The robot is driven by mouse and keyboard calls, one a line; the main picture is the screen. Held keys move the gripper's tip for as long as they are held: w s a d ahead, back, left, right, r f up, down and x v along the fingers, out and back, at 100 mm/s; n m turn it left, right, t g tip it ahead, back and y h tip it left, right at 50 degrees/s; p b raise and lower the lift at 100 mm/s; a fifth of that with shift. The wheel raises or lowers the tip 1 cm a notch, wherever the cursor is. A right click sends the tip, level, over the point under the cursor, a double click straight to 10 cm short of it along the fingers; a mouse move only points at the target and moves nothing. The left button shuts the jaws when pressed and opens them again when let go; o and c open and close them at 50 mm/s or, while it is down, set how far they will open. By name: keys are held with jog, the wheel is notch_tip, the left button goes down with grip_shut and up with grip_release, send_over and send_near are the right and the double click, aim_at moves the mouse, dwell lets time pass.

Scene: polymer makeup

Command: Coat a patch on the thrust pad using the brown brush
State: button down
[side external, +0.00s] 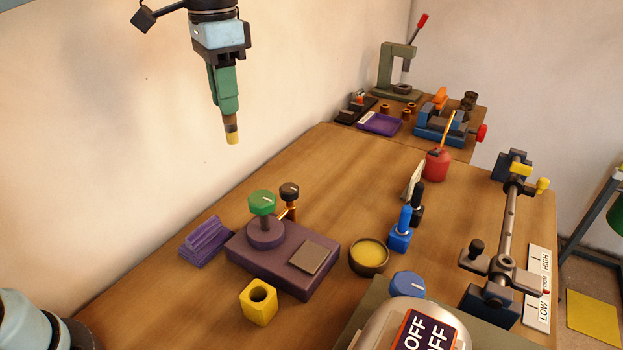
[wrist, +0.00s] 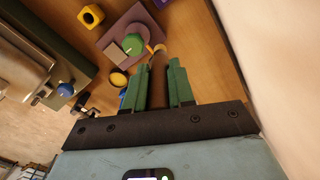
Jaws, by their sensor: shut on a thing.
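My gripper (side external: 225,92) is high above the table near the back wall, its green fingers shut on the brown brush (side external: 231,124). The brush hangs down slightly tilted with its yellowish tip in free air. In the wrist view the brush (wrist: 159,78) is between the two fingers (wrist: 158,88). The thrust pad seems to be the grey square plate (side external: 305,257) on a purple base (side external: 277,272); its plate (wrist: 113,49) also shows in the wrist view. A round dark bowl of yellow paste (side external: 369,256) stands right of the base.
A green knob (side external: 262,199) rises from the base, with a black-topped copper piece (side external: 289,196) behind. A yellow holed block (side external: 258,302) stands in front. A purple ribbed block (side external: 205,242) lies left. Blue (side external: 401,230) and black bottles and a red can (side external: 437,164) stand right.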

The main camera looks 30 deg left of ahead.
jog(key=s+d+f+m, duration=0.3)
jog(key=d+f, duration=0.2)
jog(key=d, duration=0.3)
jog(key=s+d+f+m, duration=0.2)
jog(key=d+f+m, duration=0.2)
jog(key=d, duration=0.4)
notch_tip(320, 180, down, 8)
jog(key=shift+s+d+r, duration=0.15)
jog(key=shift+w, duration=3.8)
jog(key=shift+s+r, duration=0.6)
jog(key=shift+s, duration=3.25)
jog(key=shift+w, duration=3.7)
jog(key=shift+s, duration=3.65)
notch_tip(320, 180, up, 6)
jog(key=shift+a+r, duration=0.25)
jog(key=shift+a, duration=0.2)
